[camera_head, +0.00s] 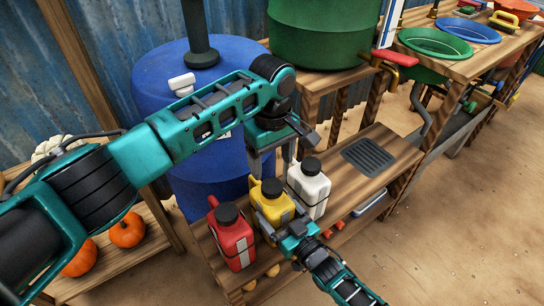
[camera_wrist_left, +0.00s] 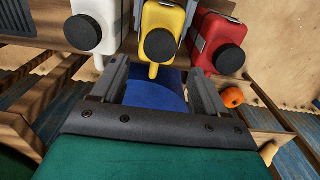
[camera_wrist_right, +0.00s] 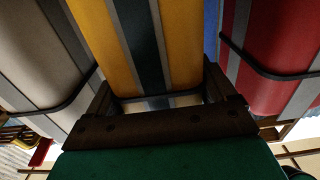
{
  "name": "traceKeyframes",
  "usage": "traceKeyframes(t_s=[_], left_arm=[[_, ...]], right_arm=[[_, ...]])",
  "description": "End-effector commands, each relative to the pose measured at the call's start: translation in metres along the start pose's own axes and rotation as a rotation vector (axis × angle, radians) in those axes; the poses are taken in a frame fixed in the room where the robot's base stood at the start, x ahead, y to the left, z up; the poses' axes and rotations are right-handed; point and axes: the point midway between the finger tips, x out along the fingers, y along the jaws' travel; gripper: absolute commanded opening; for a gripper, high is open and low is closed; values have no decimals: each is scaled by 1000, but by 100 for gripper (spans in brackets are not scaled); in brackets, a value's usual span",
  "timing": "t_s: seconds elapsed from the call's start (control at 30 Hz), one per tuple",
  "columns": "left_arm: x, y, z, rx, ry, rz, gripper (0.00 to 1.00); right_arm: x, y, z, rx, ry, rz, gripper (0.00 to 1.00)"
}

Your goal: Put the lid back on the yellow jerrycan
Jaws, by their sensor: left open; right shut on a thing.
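The yellow jerrycan (camera_head: 274,211) stands upright on the wooden bench, between a red and a white one. A black lid (camera_head: 272,187) sits on its top; I cannot tell how tightly. My right gripper (camera_head: 275,224) is shut around the can's body from the front, and the body also fills the space between the fingers in the right wrist view (camera_wrist_right: 160,50). My left gripper (camera_head: 271,168) is open and empty, just behind and above the lid. In the left wrist view the lid (camera_wrist_left: 159,45) lies beyond the gap between the open fingers (camera_wrist_left: 156,75), apart from them.
The red jerrycan (camera_head: 236,248) and the white jerrycan (camera_head: 309,191), both with black lids, stand close on either side. A blue barrel (camera_head: 158,75) is behind at left. The bench (camera_head: 350,190) is clear towards a dark grooved pad (camera_head: 368,156).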

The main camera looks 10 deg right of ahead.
Motion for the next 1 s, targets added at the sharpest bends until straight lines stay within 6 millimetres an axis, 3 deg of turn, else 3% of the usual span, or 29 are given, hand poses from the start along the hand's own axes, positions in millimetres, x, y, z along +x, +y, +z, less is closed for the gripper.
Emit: traceKeyframes(t_s=[0.5, 0.9, 1.0], left_arm=[[70, 0, 1, 0, -2, -3, 73], [77, 0, 1, 2, -1, -1, 73], [76, 0, 1, 2, -1, -1, 65]], right_arm=[[0, 0, 1, 0, -2, 0, 0], [0, 0, 1, 0, -2, 0, 0], [0, 0, 1, 0, -2, 0, 0]])
